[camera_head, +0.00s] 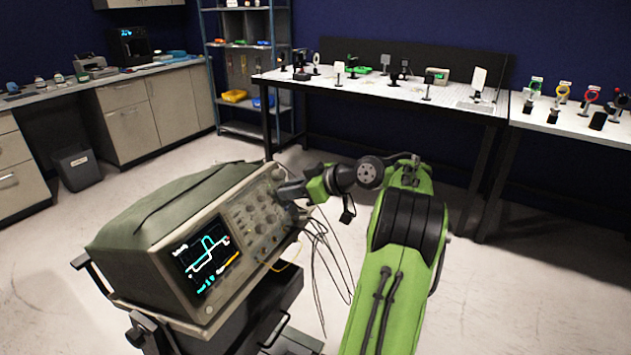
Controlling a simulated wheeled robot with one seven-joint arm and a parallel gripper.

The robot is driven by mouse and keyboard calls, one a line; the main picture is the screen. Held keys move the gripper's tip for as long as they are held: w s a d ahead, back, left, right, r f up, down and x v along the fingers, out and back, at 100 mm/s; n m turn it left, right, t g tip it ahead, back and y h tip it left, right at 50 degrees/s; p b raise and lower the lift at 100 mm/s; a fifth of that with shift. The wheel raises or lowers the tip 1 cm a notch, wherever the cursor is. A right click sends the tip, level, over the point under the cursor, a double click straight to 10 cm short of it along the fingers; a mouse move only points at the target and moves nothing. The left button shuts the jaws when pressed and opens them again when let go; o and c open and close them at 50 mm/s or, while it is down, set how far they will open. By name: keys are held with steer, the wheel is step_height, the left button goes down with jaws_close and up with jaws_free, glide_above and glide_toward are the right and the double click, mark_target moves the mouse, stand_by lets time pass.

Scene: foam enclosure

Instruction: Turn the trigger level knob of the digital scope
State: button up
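The digital scope (180,215) is a grey-green boxy instrument on a dark cart, left of centre. Its lit screen (203,254) shows cyan, white and yellow traces. Its panel of knobs (257,216) faces right, towards my arm. My green arm rises from the bottom right and bends left to the scope. My gripper (291,190) is dark and sits at the upper right part of the panel, touching it or very close. Its fingertips are too small and dark to tell open from shut. The trigger level knob cannot be singled out; the gripper may cover it.
Thin dark cables (322,250) hang between the scope and my arm. The cart (270,315) stands beneath the scope. A white-topped bench (385,88) with optical parts is at the back. Cabinets (150,105) and a bin (78,167) are at left. Floor between is clear.

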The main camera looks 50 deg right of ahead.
steer(key=p+v, duration=0.4)
steer(key=v, duration=0.8)
steer(key=w+a+r+g+p, duration=0.25)
steer(key=w+a, duration=0.25)
steer(key=a, duration=0.7)
steer(key=w+a+r+g+p, duration=0.1)
steer(key=w+a+r+g, duration=0.15)
steer(key=w+a, duration=0.65)
steer(key=s+a+r+m+g+h+p, duration=0.1)
steer(key=s+a+r+p, duration=0.1)
steer(key=s+a, duration=0.9)
steer(key=s+a+f+m+p, duration=0.1)
steer(key=s+a, duration=0.1)
steer(key=s, duration=0.4)
steer(key=s+a+f+g+h+p, duration=0.1)
steer(key=s+a+f, duration=0.1)
steer(key=s, duration=0.4)
steer(key=shift+a+m, duration=0.4)
steer(key=shift+a, duration=0.4)
